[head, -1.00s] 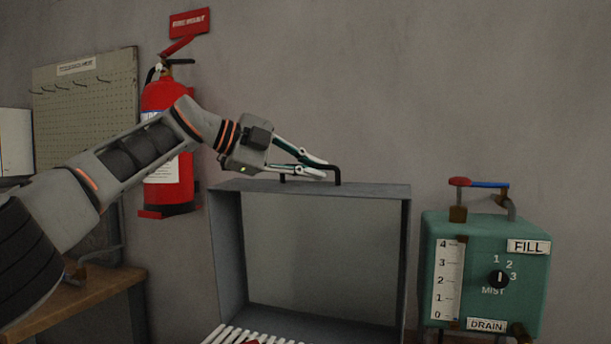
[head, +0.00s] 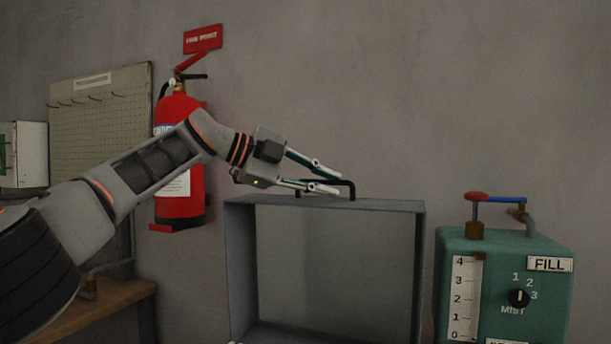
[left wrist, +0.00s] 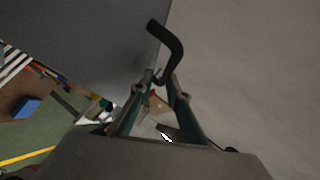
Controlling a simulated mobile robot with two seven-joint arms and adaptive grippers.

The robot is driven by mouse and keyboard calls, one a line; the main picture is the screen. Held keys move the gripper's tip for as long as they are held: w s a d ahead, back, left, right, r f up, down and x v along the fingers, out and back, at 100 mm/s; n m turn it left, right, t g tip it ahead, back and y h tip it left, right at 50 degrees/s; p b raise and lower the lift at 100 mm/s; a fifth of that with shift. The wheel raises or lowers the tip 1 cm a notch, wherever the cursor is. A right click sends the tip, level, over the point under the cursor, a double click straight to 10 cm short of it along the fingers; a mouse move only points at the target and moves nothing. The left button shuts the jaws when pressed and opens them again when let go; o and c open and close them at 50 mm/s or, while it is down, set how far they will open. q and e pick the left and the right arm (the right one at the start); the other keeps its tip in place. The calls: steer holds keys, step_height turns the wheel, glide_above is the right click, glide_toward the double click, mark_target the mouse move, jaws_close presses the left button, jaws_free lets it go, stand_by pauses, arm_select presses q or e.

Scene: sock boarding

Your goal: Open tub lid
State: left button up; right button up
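The tub lid (head: 335,270) stands upright against the wall, its hollow grey inside facing me. A black bar handle (head: 353,188) sits on its top edge; it also shows in the left wrist view (left wrist: 172,48). In the left wrist view my gripper (left wrist: 163,83) has one fingertip on either side of the handle's near end. I cannot tell whether they touch it. The tub body is below the head view. My right gripper is not in view.
A green control box (head: 490,290) with a red and blue lever stands right of the lid. A red fire extinguisher (head: 180,212) hangs behind my left arm. A wooden bench (head: 100,305) is at lower left. The wall above the lid is clear.

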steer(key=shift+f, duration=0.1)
arm_select(q)
steer(key=v, duration=1.2)
steer(key=shift+f, duration=0.1)
